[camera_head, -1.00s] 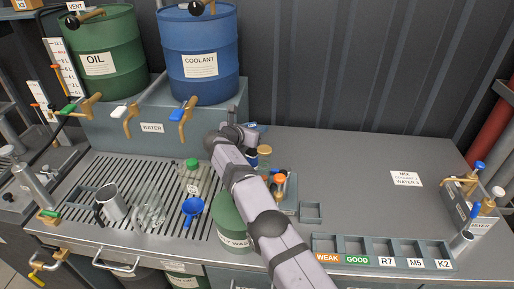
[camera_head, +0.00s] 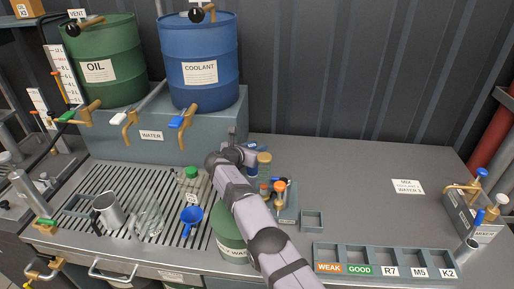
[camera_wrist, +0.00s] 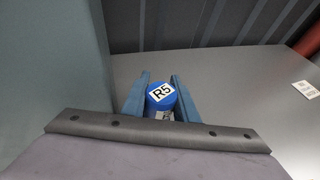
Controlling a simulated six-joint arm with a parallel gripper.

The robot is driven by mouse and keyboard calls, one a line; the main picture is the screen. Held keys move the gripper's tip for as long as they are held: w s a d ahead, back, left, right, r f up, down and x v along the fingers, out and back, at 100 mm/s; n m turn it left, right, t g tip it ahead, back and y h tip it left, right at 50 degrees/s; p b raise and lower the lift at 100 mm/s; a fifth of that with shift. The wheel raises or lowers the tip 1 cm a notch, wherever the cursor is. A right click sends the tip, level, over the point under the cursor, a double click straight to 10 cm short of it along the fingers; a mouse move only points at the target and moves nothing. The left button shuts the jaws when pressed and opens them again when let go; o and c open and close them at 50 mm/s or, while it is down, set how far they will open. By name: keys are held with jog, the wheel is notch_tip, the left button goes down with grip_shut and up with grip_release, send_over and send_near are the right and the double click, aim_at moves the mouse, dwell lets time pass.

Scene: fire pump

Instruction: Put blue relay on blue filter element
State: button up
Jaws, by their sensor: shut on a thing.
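My gripper (camera_wrist: 160,78) has its two blue-grey fingers on either side of a blue cylinder (camera_wrist: 161,97) with a white R5 label on its top, in the wrist view. It is shut on this cylinder. In the head view my wrist hides most of the fingers, beside the tank stand and behind the jars. A small blue patch (camera_head: 254,146) shows just past my wrist. I cannot tell for sure which blue thing is the relay and which is the filter element, as my arm covers part of that area.
A jar with a tan lid (camera_head: 264,158) and an orange-capped item (camera_head: 280,186) stand close to the right of my arm. A labelled tray (camera_head: 400,272) lies front right. The right bench is mostly clear.

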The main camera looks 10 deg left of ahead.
aim_at(253, 147)
jog(key=shift+f, duration=0.2)
jog(key=o, duration=1.1)
jog(key=shift+c, duration=0.2)
jog(key=shift+r, duration=0.1)
jog(key=p, duration=0.1)
jog(key=s+r+p, duration=0.1)
jog(key=p, duration=0.1)
jog(key=shift+a+r+p, duration=0.15)
jog(key=shift+a+p, duration=0.15)
jog(key=p+v, duration=0.2)
jog(key=p, duration=0.2)
jog(key=shift+d, duration=0.1)
jog(key=b+v, duration=0.2)
jog(key=v, duration=0.6)
jog(key=shift+s+a, duration=0.25)
jog(key=shift+s, duration=0.05)
